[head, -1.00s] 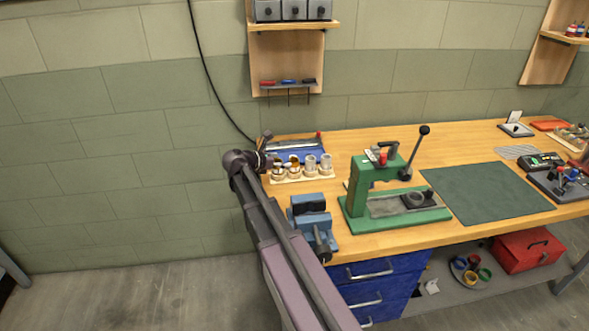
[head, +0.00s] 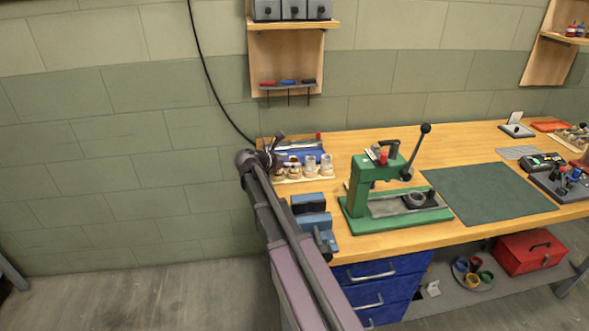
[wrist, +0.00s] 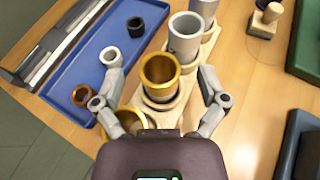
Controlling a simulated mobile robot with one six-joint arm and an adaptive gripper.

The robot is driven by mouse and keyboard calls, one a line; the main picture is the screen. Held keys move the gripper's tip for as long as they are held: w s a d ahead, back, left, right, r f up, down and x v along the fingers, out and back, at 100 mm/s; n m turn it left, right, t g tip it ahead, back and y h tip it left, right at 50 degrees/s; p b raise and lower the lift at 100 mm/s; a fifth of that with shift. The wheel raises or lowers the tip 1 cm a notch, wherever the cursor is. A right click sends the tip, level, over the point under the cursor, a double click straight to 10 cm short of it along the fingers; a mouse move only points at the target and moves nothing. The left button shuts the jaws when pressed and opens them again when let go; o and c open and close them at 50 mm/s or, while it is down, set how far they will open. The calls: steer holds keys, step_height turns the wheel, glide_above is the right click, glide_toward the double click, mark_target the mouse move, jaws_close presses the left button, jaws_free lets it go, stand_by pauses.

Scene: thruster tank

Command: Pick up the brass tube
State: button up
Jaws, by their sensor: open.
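A brass tube (wrist: 160,80) stands upright in a pale wooden rack (wrist: 192,77) in the wrist view, its open top facing the camera. My gripper (wrist: 160,92) is open, with one finger on each side of the brass tube and apart from it. A second, wider brass-coloured tube (wrist: 127,122) stands nearer the camera, partly hidden by the left finger and gripper body. Grey tubes (wrist: 187,34) stand farther along the rack. In the head view my gripper (head: 276,153) is at the rack's left end and partly hides the tubes there.
A blue tray (wrist: 90,62) with several small rings lies left of the rack. A wooden-handled stamp-like item (wrist: 265,18) stands to the right. In the head view, a blue vise (head: 312,220) and a green press (head: 357,200) stand nearby. A green mat (head: 485,200) lies clear.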

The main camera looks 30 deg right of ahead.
jaws_close()
steer(key=shift+r, duration=0.15)
step_height(320, 180, up, 10)
steer(key=p, duration=1)
steer(key=shift+s+f, duration=0.15)
steer(key=shift+f, duration=0.05)
stand_by(1.1)
